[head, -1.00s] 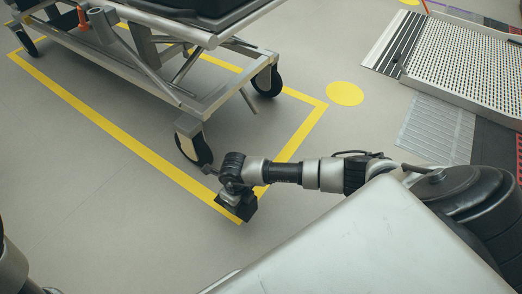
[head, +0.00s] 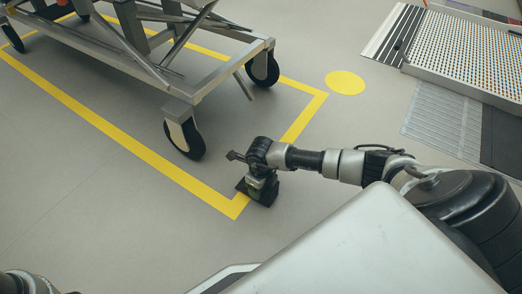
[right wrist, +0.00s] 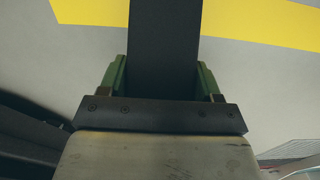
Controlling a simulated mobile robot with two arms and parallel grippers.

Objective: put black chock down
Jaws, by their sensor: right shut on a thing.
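The black chock (head: 268,197) is a dark wedge low over the corner of the yellow floor line in the head view. I cannot tell whether it touches the floor. My right gripper (head: 261,184) points down and is shut on it. In the right wrist view the chock is a broad dark bar (right wrist: 165,45) between the green finger pads of the right gripper (right wrist: 162,78). My left gripper is not in view; only part of my left arm shows at the bottom left of the head view.
A metal trolley (head: 215,88) stands at the upper left; its nearest black wheel (head: 186,139) is left of and beyond my right gripper, with a gap between. A yellow line (head: 120,135) bounds its bay. A yellow disc (head: 345,82) and a ramp (head: 470,58) lie beyond. Floor at lower left is clear.

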